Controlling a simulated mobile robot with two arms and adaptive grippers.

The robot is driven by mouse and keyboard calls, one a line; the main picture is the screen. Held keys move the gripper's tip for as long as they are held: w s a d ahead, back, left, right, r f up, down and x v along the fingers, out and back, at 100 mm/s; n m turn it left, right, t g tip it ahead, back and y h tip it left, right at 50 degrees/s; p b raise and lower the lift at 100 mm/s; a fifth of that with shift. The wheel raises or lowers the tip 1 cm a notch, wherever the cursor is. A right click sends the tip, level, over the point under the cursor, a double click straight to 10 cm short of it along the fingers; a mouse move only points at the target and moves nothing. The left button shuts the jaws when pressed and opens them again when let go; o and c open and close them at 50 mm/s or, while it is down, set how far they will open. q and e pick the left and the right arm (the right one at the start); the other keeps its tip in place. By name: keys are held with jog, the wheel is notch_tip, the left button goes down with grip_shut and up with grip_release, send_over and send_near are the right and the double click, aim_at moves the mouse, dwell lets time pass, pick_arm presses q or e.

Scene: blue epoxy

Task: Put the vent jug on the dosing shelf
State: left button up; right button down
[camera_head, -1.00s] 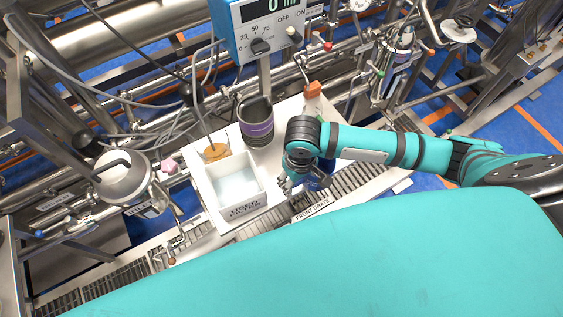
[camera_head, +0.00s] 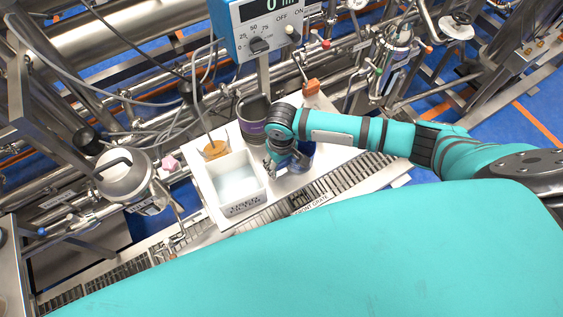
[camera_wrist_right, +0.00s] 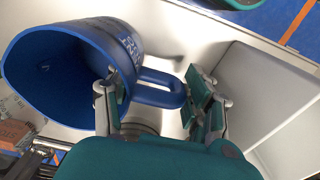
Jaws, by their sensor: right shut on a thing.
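A blue jug (camera_head: 301,158) shows partly behind my right wrist in the head view. In the right wrist view the blue jug (camera_wrist_right: 105,50) lies tilted in the picture, its wide mouth towards the lower left, with lettering I cannot fully read. My right gripper (camera_head: 270,166) is shut on the jug's loop handle; in the wrist view the fingers (camera_wrist_right: 160,95) stand either side of it. I cannot tell whether the jug touches the white surface (camera_head: 345,150) below, nor whether that is the dosing shelf. My left gripper is not in view.
A white open bin (camera_head: 225,208) stands just left of my right gripper. A dark container with a purple band (camera_head: 252,130) stands behind it, beside an amber-filled beaker (camera_head: 214,150). A blue control box (camera_head: 264,32) is above. A grate (camera_head: 350,180) runs along the front.

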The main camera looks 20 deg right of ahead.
jog(key=c, duration=0.5)
grip_release()
jog(key=shift+f, duration=0.1)
notch_tip(320, 180, up, 12)
jog(key=shift+r, duration=0.15)
